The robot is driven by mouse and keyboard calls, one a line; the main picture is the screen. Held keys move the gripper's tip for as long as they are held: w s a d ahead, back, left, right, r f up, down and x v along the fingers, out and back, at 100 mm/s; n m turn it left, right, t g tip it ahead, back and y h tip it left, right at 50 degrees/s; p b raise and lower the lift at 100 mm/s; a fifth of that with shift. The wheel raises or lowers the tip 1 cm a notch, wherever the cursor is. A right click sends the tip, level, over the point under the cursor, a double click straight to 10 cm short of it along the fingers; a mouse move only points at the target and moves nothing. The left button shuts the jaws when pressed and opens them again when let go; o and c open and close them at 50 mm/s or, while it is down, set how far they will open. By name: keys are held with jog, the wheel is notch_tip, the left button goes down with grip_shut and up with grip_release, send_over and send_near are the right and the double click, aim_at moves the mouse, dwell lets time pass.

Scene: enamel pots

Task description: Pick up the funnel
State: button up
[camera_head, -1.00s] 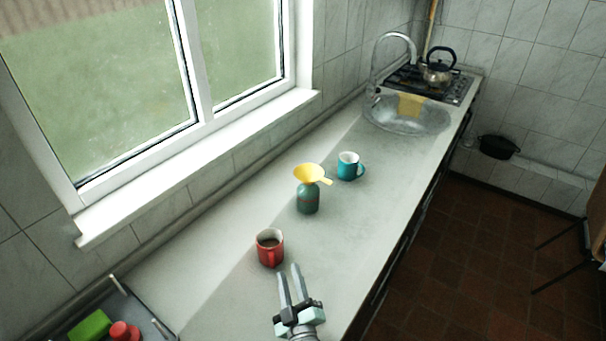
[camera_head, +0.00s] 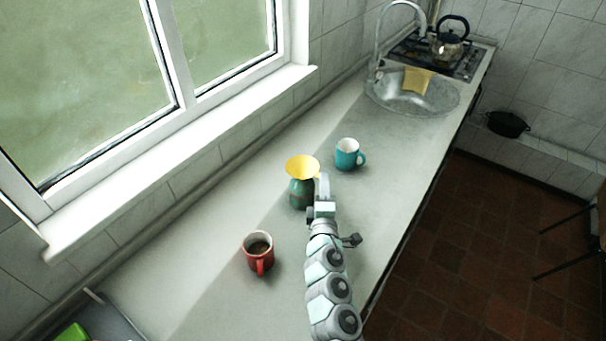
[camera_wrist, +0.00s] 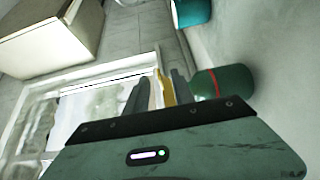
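The yellow funnel (camera_head: 302,165) sits in the top of a dark green bottle (camera_head: 299,194) on the counter. My gripper (camera_head: 321,182) is at the funnel's right side, in front of its handle, which is hidden in the head view. In the wrist view, my gripper (camera_wrist: 158,90) has its two fingers apart, with a yellow part of the funnel (camera_wrist: 166,90) showing between or just behind them. The green bottle (camera_wrist: 222,82) is just right of the fingers there. Whether the fingers touch the funnel is unclear.
A teal mug (camera_head: 347,155) stands behind and right of the bottle. A red mug (camera_head: 258,254) with dark contents stands in front, left of my arm. The sink (camera_head: 412,103) with a yellow cloth (camera_head: 417,80) lies farther back. The counter is otherwise mostly clear around the bottle.

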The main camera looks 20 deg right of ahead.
jog(key=x, duration=0.6)
jog(key=shift+a, duration=0.1)
grip_shut()
dwell(0.3)
dwell(0.3)
